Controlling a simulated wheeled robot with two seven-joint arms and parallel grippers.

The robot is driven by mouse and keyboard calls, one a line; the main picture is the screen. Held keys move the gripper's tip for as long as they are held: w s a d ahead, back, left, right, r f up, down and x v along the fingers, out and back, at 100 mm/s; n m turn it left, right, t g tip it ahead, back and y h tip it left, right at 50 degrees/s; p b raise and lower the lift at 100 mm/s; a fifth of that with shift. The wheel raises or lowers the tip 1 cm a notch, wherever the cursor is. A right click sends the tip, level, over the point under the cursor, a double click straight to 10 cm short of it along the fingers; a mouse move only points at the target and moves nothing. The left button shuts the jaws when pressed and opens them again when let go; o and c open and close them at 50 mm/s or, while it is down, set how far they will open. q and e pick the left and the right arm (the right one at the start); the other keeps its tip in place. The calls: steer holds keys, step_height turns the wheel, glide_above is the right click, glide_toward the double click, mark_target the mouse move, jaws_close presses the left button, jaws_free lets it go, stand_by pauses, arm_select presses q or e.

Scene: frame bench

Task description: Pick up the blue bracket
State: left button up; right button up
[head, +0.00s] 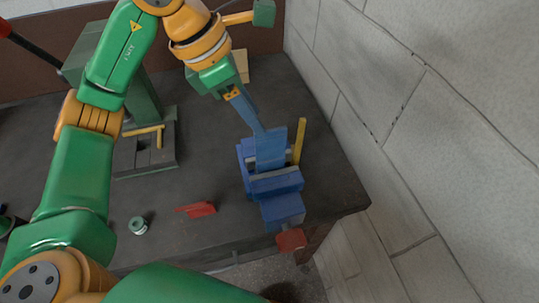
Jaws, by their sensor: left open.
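The blue bracket (269,150) appears as a blue plate standing in the blue vise (283,209) near the right end of the bench. A narrower blue strip runs from its top up to my left gripper. My left gripper (233,94) is open just above and to the left of the vise, at the upper end of that strip. I cannot tell whether the strip lies between its fingers. The bracket's lower part is hidden by the vise jaws. My right gripper is not in view.
A yellow bar (299,141) stands close right of the bracket. A red piece (197,209) and a small round green-and-white item (138,225) lie on the dark bench (222,238). A green machine (143,105) stands at left. A block wall (430,130) bounds the right.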

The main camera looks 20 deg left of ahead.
mark_target(281, 155)
arm_select(q)
steer(key=shift+s+d+f, duration=0.4)
steer(key=shift+s, duration=0.2)
steer(key=p+x, duration=0.2)
steer(key=x, duration=0.3)
steer(key=shift+w+d+f+p, duration=0.2)
steer(key=shift+d+f+p, duration=0.1)
steer(key=shift+d+p, duration=0.05)
steer(key=shift+w+f, duration=0.1)
steer(key=shift+f, duration=0.15)
steer(key=shift+d, duration=0.1)
steer(key=shift+c, duration=0.3)
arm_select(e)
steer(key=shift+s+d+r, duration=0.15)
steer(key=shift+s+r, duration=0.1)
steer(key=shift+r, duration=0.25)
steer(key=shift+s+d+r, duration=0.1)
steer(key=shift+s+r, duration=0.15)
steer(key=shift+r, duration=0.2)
arm_select(q)
jaws_close()
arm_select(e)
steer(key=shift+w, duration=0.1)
